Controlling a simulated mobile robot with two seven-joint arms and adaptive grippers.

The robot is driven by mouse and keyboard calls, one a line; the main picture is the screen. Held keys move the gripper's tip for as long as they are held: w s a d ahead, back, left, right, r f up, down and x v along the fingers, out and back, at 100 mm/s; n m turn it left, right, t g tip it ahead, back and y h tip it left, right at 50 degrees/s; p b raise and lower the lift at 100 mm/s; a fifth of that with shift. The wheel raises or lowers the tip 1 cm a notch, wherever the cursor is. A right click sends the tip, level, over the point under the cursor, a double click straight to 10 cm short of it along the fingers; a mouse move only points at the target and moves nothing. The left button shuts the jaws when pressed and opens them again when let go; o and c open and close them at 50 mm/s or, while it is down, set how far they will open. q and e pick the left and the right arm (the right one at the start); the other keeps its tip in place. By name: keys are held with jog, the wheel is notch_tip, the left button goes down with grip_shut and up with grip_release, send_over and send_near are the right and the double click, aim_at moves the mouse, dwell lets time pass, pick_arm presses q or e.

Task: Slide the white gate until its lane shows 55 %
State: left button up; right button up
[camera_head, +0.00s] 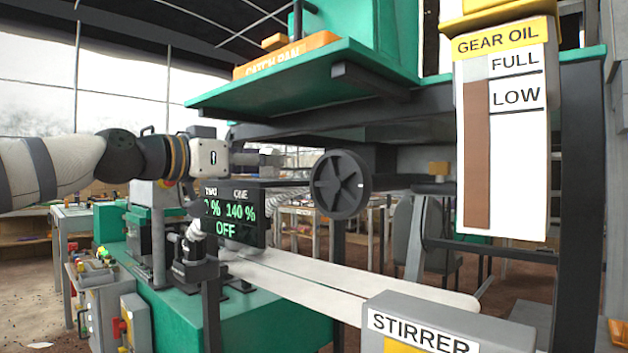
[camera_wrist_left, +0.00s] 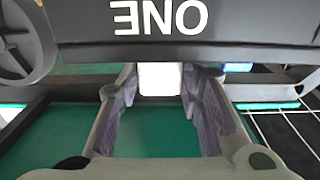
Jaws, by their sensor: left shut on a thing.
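My left arm comes in from the left in the head view, with its wrist beside the dark readout (camera_head: 240,215). The readout shows TWO and ONE; ONE reads 140 %, TWO's figure is partly cut off and ends in %, with OFF below. In the left wrist view my left gripper (camera_wrist_left: 159,88) has its two pale fingers on either side of a white block (camera_wrist_left: 160,76), which appears to be the white gate's grip, and is shut on it. The block's far end is hidden under the panel marked ONE (camera_wrist_left: 160,25). My right gripper is not in view.
A dark handwheel (camera_head: 341,184) stands right of the readout. Two pale strips (camera_head: 340,283) run toward a STIRRER box (camera_head: 440,320). A GEAR OIL gauge (camera_head: 520,150) hangs at right. A green shelf (camera_head: 300,95) overhangs the wrist.

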pick_arm(q)
jog(key=shift+b+x, duration=0.5)
jog(key=shift+x, duration=1.1)
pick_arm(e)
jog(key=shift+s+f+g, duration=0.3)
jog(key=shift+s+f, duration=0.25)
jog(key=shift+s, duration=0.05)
pick_arm(q)
jog(key=shift+f, duration=0.1)
jog(key=o, duration=1.1)
jog(key=shift+c, duration=0.2)
jog(key=v, duration=0.2)
jog(key=p+v, duration=0.1)
jog(key=v, duration=0.1)
jog(key=shift+r, duration=0.4)
jog(key=shift+s+f, duration=0.1)
jog(key=shift+f, duration=0.25)
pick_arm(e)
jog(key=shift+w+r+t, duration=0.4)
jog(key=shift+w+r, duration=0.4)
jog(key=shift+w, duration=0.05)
